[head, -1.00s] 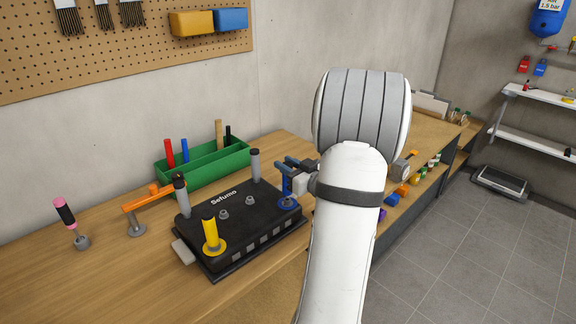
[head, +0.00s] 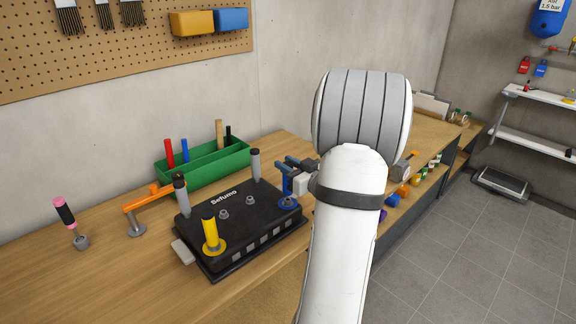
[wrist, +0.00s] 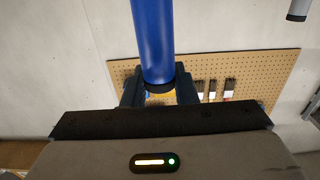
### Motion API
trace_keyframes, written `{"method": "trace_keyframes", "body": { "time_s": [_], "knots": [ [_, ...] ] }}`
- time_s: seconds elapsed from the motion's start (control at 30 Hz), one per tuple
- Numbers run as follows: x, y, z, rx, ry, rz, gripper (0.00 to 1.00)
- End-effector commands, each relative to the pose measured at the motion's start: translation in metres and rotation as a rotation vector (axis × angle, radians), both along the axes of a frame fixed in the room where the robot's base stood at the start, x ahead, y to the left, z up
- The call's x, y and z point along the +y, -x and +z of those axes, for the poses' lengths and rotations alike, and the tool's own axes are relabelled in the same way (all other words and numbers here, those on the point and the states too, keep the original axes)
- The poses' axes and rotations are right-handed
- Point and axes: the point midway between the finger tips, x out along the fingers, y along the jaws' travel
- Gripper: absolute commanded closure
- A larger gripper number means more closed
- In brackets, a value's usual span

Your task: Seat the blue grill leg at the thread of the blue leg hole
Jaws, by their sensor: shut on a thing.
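The black grill body (head: 240,222), marked Sefumo, lies on the wooden bench with its leg holes facing up. The blue leg hole (head: 288,204) is a blue ring at its right front corner. The blue grill leg (head: 285,186) stands upright over that ring. Its lower end appears to be at the ring, but I cannot tell whether it sits in the thread. My gripper (head: 295,165) is shut on the leg's upper part. In the wrist view, the blue leg (wrist: 152,38) runs between my fingers, with a dark band at its end.
A yellow leg (head: 210,231) stands in a yellow ring, and grey legs (head: 180,195) stand at other corners. An orange clamp arm (head: 148,200) reaches the grill's left side. A green bin (head: 205,165) stands behind. Small coloured parts (head: 401,191) lie to the right.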

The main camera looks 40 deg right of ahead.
Motion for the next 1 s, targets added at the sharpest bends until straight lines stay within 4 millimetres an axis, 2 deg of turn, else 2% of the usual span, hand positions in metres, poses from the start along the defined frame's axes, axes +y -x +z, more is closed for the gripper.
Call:
{"method": "trace_keyframes", "body": {
  "time_s": [1.0],
  "knots": [
    [0.0,0.0,-0.021,0.0,0.0,0.0,0.97]
  ]
}}
